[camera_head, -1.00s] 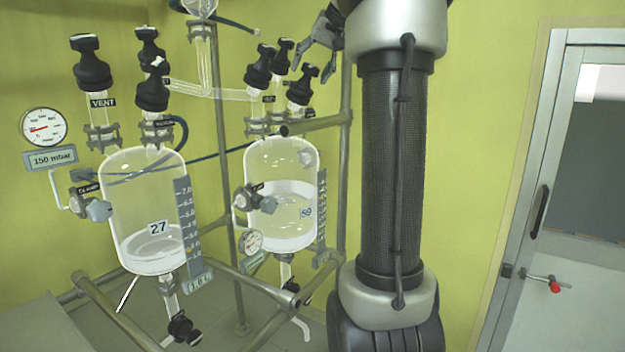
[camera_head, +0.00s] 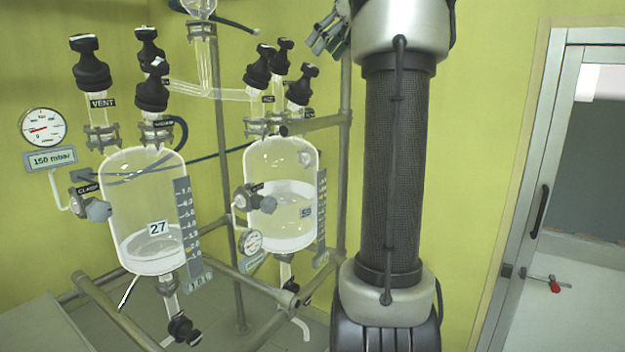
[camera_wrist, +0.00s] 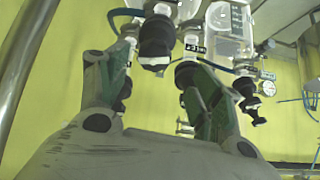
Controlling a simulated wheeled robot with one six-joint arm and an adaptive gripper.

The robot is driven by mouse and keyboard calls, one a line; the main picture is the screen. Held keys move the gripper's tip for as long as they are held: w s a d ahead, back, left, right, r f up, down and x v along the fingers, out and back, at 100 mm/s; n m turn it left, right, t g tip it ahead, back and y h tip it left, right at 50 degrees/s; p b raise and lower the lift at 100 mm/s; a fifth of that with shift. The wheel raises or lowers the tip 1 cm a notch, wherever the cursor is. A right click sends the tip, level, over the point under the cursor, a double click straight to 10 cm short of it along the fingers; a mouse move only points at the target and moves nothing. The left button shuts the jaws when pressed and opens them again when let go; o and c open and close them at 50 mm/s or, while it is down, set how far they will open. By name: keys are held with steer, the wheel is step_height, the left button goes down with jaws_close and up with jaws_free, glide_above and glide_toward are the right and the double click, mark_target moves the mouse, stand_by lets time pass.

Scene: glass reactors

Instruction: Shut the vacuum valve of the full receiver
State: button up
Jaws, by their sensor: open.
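The right receiver, marked 59 (camera_head: 265,205), holds liquid to about half its height, more than the left receiver, marked 27 (camera_head: 140,200). Black-knobbed valves stand on the right receiver: a left one (camera_head: 257,68), a back one (camera_head: 282,52) and a right front one (camera_head: 302,88). Their labels are too small to read, so I cannot tell which is the vacuum valve. My gripper (camera_head: 323,42) is above and right of these knobs, open and apparently empty. In the wrist view, my gripper's fingers (camera_wrist: 155,78) are spread, with a black knob (camera_wrist: 157,38) showing beyond them.
The left receiver carries similar knobs, one labelled VENT (camera_head: 92,68). A gauge (camera_head: 42,128) reads near the 150 mbar plate (camera_head: 52,160). Metal frame posts (camera_head: 345,150) and glass tubing (camera_head: 205,70) are close by. A door (camera_head: 540,190) is at the right.

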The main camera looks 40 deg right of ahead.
steer(key=s+a+f+m+g, duration=0.2)
steer(key=s+a+f, duration=0.5)
steer(key=a+f, duration=0.55)
steer(key=s+a+f+g+h, duration=0.1)
steer(key=s+a+f, duration=0.2)
steer(key=s+f, duration=0.2)
steer(key=s+a+f+h, duration=0.1)
steer(key=s+a+f, duration=0.2)
steer(key=f, duration=0.6)
steer(key=shift+s+m+g, duration=0.4)
steer(key=shift+s, duration=0.95)
steer(key=shift+d+f, duration=0.1)
